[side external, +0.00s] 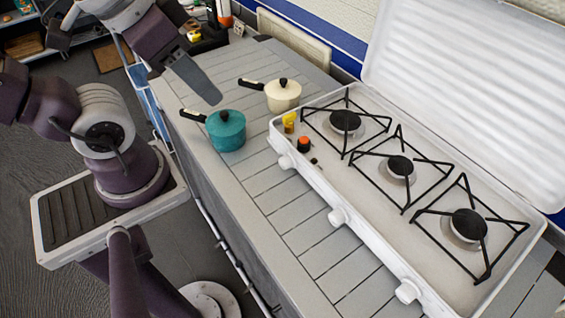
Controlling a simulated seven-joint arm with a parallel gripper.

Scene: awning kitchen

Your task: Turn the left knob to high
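A white stove (320,183) with three burners stands on the slatted counter, its lid raised at the back. Three white knobs are on its front side: the left knob (286,161), the middle knob (338,216) and the right knob (407,290). The angle each knob is turned to is too small to tell. My gripper (207,90) is above the counter near the pots, up and left of the left knob and apart from it. Only a grey, flat finger-like part shows clearly, so I cannot tell whether it is open or shut.
A teal pot (226,131) and a cream pot (283,95) stand on the counter left of the stove. Small yellow (290,119) and orange-black (304,143) items sit at the stove's left end. The slatted counter (300,236) in front of the knobs is clear.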

